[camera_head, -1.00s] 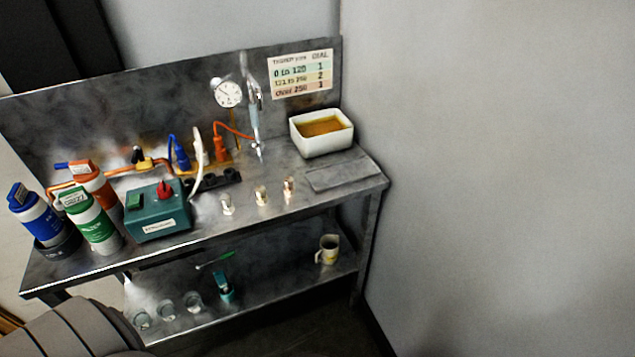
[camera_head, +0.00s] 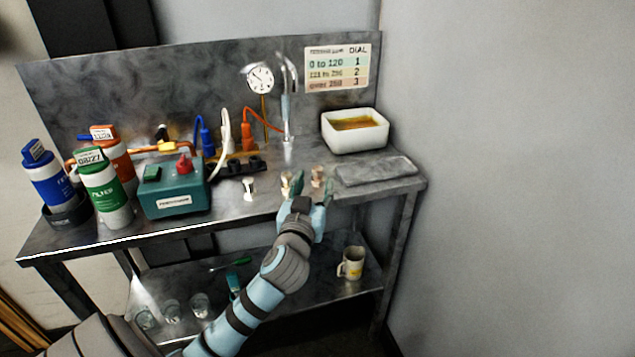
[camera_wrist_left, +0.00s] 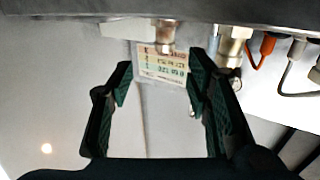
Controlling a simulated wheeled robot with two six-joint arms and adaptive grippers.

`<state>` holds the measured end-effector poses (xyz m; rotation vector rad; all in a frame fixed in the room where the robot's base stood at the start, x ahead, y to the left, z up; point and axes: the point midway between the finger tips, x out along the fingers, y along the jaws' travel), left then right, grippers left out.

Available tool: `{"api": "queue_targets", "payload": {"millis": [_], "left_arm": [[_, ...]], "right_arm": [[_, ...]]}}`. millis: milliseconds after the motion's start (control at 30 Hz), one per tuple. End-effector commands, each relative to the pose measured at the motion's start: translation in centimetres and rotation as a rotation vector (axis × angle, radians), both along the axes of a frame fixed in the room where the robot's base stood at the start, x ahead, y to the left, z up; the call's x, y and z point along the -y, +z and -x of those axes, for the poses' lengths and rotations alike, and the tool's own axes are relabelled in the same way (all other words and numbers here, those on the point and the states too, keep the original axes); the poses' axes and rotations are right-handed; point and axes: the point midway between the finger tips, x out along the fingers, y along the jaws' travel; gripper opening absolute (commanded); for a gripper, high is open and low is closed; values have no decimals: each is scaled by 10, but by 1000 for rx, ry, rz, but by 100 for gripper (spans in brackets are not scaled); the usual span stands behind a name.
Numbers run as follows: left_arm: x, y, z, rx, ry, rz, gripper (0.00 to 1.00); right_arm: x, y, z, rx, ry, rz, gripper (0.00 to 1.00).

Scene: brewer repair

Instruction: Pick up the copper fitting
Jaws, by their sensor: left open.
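The copper fitting (camera_head: 318,174) stands upright near the bench's front edge, the rightmost of a row of three fittings. It also shows in the left wrist view (camera_wrist_left: 166,35), beyond the fingertips and in line with the gap between them. My left gripper (camera_head: 312,188) is open and empty just in front of it, fingers pointing at the bench. Its two dark green fingers show spread apart in the left wrist view (camera_wrist_left: 157,82). A brass fitting (camera_head: 286,181) stands just left of the gripper, close to its left finger. My right gripper is in neither view.
A silver fitting (camera_head: 249,188) stands further left on the bench (camera_head: 238,216). A grey mat (camera_head: 372,171) and a white tub (camera_head: 354,140) are to the right. A teal box (camera_head: 172,198) and several bottles are left. A mug (camera_head: 351,262) stands on the lower shelf.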

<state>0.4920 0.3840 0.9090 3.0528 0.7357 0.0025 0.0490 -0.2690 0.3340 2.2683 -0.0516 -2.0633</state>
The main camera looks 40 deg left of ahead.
Motion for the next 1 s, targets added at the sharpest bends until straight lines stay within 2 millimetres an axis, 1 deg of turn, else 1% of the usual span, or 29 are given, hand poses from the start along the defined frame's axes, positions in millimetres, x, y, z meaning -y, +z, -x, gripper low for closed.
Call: {"api": "queue_targets", "payload": {"millis": [33,167,267,333,400,500,667,767,933,967,1000], "left_arm": [[-5,-1,-9,1,2,-2,44],[-13,-2,-24,0,1,-1,44],[-24,-5,-37,-1,1,-2,44],[-33,-8,-48,-2,2,-1,44],[-38,-8,-60,-2,0,0,44],[-41,-7,-66,-2,-1,0,44],[-41,-6,-67,-4,-2,0,44],[-41,-6,-66,-4,-2,0,30],[-41,-7,-66,-4,-2,0,3],[-41,-7,-66,-4,-2,0,0],[-41,-7,-66,-4,-2,0,0]], "right_arm": [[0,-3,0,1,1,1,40],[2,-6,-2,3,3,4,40],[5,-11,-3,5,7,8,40],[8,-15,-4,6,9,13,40],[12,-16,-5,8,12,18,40],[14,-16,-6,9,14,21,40],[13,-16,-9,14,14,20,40],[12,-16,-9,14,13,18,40],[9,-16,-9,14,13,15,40],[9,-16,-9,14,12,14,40],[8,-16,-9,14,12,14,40]]}}
